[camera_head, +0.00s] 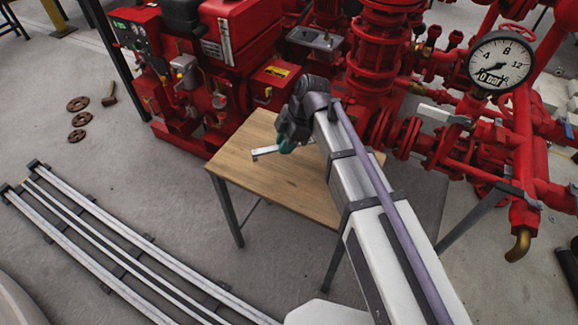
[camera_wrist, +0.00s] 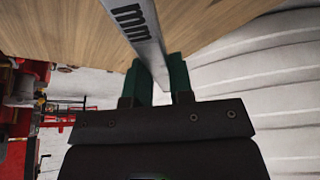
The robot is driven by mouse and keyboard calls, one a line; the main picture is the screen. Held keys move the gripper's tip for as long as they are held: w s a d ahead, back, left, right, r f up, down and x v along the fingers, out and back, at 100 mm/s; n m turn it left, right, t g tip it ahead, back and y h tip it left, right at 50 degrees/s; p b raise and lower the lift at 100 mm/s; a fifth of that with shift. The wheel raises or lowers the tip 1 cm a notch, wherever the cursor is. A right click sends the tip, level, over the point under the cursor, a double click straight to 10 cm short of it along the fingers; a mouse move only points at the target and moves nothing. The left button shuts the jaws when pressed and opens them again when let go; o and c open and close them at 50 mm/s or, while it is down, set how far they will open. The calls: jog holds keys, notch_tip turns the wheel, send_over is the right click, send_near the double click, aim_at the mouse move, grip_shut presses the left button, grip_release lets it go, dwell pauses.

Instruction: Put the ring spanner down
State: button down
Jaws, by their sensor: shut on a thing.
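The ring spanner is a flat silver bar. In the head view its end (camera_head: 264,152) sticks out to the left of my gripper (camera_head: 287,147), over the wooden table (camera_head: 235,165). In the wrist view the spanner (camera_wrist: 138,28) runs up between the green fingers of my gripper (camera_wrist: 160,80), with dark lettering on its face. My gripper is shut on the spanner. The tabletop (camera_wrist: 75,45) is behind it in the wrist view. I cannot tell whether the spanner touches the table. Part of the spanner is hidden by my gripper.
The visible tabletop around the spanner is bare. Red pump machinery (camera_head: 375,60) with a pressure gauge (camera_head: 500,62) stands behind and right of the table. Rails (camera_head: 110,235) run along the floor at left. Several rusty rings (camera_head: 78,104) lie on the floor at upper left.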

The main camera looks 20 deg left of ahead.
aim_at(281, 165)
notch_tip(281, 165, down, 6)
jog(key=b, duration=0.4)
jog(key=shift+r, duration=0.2)
jog(key=shift+r+p, duration=0.3)
jog(key=shift+f, duration=0.25)
jog(key=c, duration=1)
grip_release()
jog(key=shift+r, duration=0.1)
jog(key=p+v, duration=1.1)
jog(key=v, duration=0.1)
jog(key=shift+s+r, duration=0.1)
jog(key=shift+r, duration=0.25)
jog(key=shift+f, duration=0.15)
